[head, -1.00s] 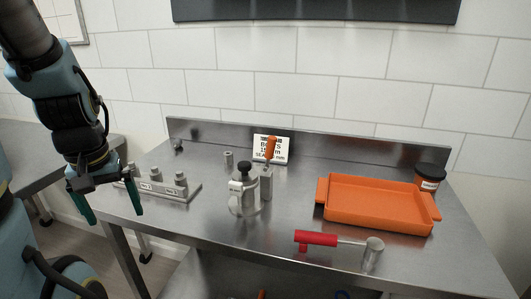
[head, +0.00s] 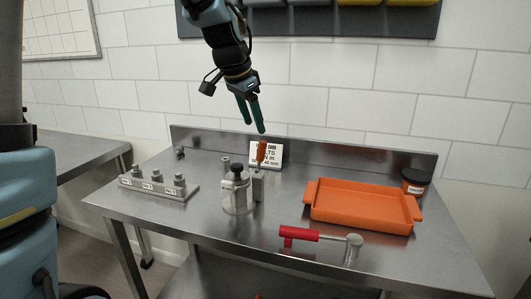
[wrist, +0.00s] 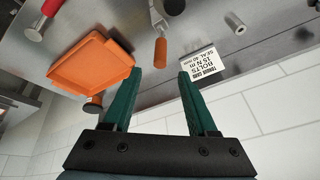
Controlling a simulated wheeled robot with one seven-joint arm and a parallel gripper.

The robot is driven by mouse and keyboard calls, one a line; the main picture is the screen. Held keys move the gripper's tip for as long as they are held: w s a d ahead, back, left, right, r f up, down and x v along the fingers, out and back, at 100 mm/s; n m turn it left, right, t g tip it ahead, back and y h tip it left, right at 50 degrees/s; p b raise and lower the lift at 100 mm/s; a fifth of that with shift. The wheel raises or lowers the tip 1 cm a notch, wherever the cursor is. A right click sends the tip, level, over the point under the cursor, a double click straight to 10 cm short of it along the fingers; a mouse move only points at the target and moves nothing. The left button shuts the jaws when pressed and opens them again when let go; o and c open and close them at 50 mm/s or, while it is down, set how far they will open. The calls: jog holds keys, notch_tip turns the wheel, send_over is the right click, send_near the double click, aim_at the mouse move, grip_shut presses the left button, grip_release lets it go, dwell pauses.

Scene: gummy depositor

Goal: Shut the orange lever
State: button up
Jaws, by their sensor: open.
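The orange lever (head: 261,151) stands upright on a small metal block beside the round metal depositor (head: 237,195) on the steel table. In the wrist view the orange lever (wrist: 160,52) shows ahead of the fingertips, between them. My gripper (head: 252,128) has green fingers, is open and empty, and hangs above and behind the lever, apart from it. In the wrist view my gripper (wrist: 160,75) shows its two fingers spread, with nothing between them.
An orange tray (head: 360,226) lies to the right, with a black-lidded jar (head: 416,182) behind it. A red-handled tool (head: 300,234) lies in front. A metal rack (head: 158,190) sits left. A printed card (head: 272,160) stands behind the lever, near the backsplash (head: 340,152).

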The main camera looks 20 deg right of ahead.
aim_at(260, 143)
jog(key=p+x, duration=0.2)
jog(key=x, duration=0.8)
jog(key=shift+f+p, duration=0.25)
jog(key=shift+p, duration=0.1)
grip_shut()
dwell(0.9)
